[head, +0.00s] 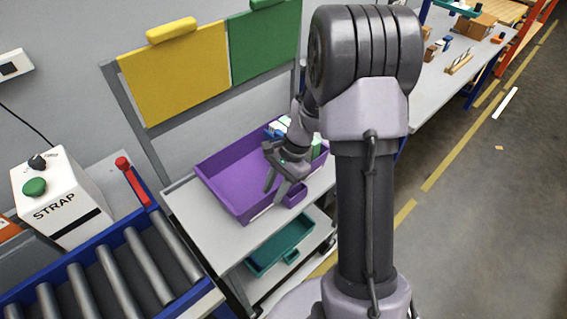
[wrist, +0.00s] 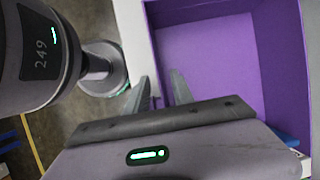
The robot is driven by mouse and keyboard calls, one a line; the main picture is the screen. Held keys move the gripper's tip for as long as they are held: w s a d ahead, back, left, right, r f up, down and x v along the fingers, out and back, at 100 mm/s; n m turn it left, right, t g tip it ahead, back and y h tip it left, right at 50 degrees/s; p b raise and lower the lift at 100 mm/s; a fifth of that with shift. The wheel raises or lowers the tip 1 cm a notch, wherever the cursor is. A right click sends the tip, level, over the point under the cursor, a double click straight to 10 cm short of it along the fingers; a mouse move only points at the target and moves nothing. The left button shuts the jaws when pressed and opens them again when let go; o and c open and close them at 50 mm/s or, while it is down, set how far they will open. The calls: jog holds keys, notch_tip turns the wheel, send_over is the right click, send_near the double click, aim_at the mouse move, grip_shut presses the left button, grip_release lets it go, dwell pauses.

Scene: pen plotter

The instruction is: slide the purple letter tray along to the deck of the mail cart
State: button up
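The purple letter tray (head: 222,172) sits on the pale top (head: 190,205) of a two-level stand that may be the mail cart. A small purple handle (head: 295,196) sticks out from its front side. White and green items stand in its far right end. My gripper (head: 277,187) is at the tray's front side, close to the handle. In the wrist view the fingers (wrist: 157,92) stand apart near the tray's edge, with a bit of purple between them. The tray's purple inside (wrist: 205,60) fills the upper right there. Contact cannot be made out.
A teal tray (head: 282,245) lies on the lower shelf. A roller conveyor (head: 110,275) with a red-handled lever (head: 132,180) and a white STRAP box (head: 62,195) are at left. Yellow (head: 175,72) and green (head: 265,42) panels stand behind. Floor at right is mostly clear.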

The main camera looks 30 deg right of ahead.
jog(key=p+v, duration=0.4)
jog(key=v, duration=1)
jog(key=s+a+r+n+t+h+b, duration=0.2)
jog(key=s+a+r+n, duration=0.15)
jog(key=a+r, duration=0.4)
jog(key=s+a+r+n+t+b, duration=0.2)
jog(key=s+a+n, duration=0.5)
jog(key=s, duration=0.5)
jog(key=shift+s+a+t+h+b, duration=0.35)
jog(key=shift+a+t+b, duration=0.5)
jog(key=shift+a, duration=0.4)
